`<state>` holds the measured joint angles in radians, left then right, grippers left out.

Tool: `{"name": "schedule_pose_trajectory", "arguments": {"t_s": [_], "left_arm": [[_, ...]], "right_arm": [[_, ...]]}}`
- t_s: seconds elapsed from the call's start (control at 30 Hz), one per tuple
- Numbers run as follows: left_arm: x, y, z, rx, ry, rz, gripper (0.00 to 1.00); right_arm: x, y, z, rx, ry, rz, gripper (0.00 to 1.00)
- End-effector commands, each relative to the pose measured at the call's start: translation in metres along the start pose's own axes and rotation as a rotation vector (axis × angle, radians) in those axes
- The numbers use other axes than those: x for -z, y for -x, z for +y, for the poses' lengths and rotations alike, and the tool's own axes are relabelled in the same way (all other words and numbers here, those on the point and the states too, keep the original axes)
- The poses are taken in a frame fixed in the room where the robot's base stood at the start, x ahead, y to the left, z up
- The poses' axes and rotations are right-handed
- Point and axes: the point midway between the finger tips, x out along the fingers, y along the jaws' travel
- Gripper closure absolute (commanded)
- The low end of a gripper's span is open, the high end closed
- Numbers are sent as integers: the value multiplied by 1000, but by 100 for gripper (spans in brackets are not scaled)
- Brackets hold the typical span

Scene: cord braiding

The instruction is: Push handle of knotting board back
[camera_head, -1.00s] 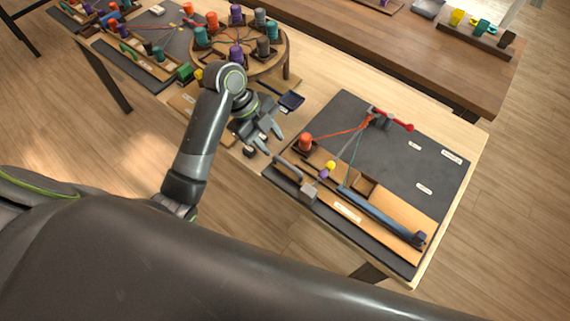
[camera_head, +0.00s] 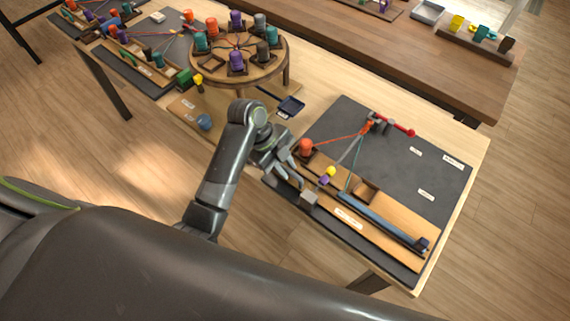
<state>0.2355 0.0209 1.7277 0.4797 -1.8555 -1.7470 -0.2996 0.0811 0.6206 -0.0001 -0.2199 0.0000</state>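The knotting board (camera_head: 400,165) is a dark panel on the light wooden table, with a wooden tray strip along its near side. A grey block (camera_head: 309,198) sits at its near left edge, at the end of the grey handle. My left gripper (camera_head: 291,178) is over the handle at the board's left corner, with its fingers apart and pointing down right toward the block. The fingers cover most of the handle, and I cannot tell whether they touch it. My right gripper is not in view.
An orange bobbin (camera_head: 306,147) stands close to the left gripper, with a cord to the red clamp (camera_head: 400,128). Yellow and purple pieces (camera_head: 328,174) and a blue bar (camera_head: 380,220) lie on the board. A round braiding stand (camera_head: 240,62) is behind left.

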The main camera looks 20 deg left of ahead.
Motion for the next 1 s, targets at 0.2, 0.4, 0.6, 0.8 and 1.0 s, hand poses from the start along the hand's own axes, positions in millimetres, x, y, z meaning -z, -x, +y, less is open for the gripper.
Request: {"name": "schedule_pose_trajectory", "arguments": {"t_s": [0.2, 0.4, 0.6, 0.8, 1.0], "left_arm": [[0, 0, 0, 0, 0, 0, 100], [0, 0, 0, 0, 0, 0, 100], [-3, -5, -24, 3, -2, 0, 100], [-4, -8, -46, 3, -1, -1, 100], [-4, -8, -50, 5, -1, -2, 100]], "right_arm": [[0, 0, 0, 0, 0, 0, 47], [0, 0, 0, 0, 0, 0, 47], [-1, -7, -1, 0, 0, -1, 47], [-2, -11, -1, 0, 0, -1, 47], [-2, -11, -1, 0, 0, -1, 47]]}}
